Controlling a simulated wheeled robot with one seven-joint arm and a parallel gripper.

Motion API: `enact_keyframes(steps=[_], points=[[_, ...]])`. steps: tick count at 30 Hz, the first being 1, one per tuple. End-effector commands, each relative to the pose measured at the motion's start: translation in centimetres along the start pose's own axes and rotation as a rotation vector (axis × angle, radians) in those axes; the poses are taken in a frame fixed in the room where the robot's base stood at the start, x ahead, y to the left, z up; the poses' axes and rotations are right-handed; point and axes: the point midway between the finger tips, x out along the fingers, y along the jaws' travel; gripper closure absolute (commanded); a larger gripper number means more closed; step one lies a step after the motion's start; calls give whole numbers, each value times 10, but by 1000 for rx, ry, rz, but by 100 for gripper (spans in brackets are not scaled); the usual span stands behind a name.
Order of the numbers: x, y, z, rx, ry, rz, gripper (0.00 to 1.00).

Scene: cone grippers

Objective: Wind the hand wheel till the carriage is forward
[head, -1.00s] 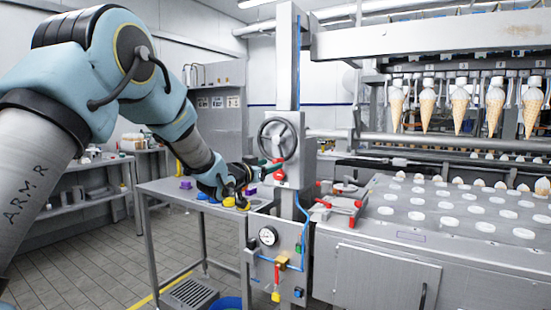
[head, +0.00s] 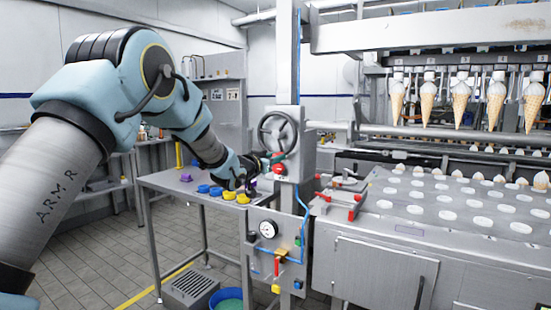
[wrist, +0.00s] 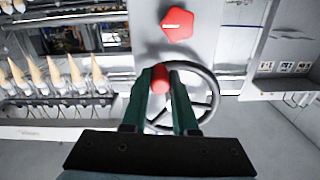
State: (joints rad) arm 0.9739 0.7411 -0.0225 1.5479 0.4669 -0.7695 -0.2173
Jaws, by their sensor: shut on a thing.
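The hand wheel (head: 277,131) is a dark ring with spokes on the grey upright post. It also shows in the wrist view (wrist: 213,92), partly behind my fingers. My gripper (head: 273,160) is at the wheel's lower edge. In the wrist view its green fingers (wrist: 162,88) are shut on the wheel's red knob (wrist: 160,77), which shows between their tips. White-tipped cones (head: 461,97) hang in a row of numbered holders under the machine's top beam, right of the post. I cannot tell how far forward the carriage is.
A red star-shaped knob (wrist: 177,24) is close to the wheel in the wrist view. Below the wheel are a gauge (head: 268,229) and a blue hose. A side table (head: 180,186) holds blue and yellow cups under my forearm. Red clamps (head: 340,198) sit beside the perforated plate.

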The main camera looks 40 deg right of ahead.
Motion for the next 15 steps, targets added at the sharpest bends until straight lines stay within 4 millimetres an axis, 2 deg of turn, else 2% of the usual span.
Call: enact_keyframes(steps=[1,5,15], points=[[0,0,0,0,0,0,87],[0,0,0,0,0,0,100],[0,0,0,0,0,0,100]])
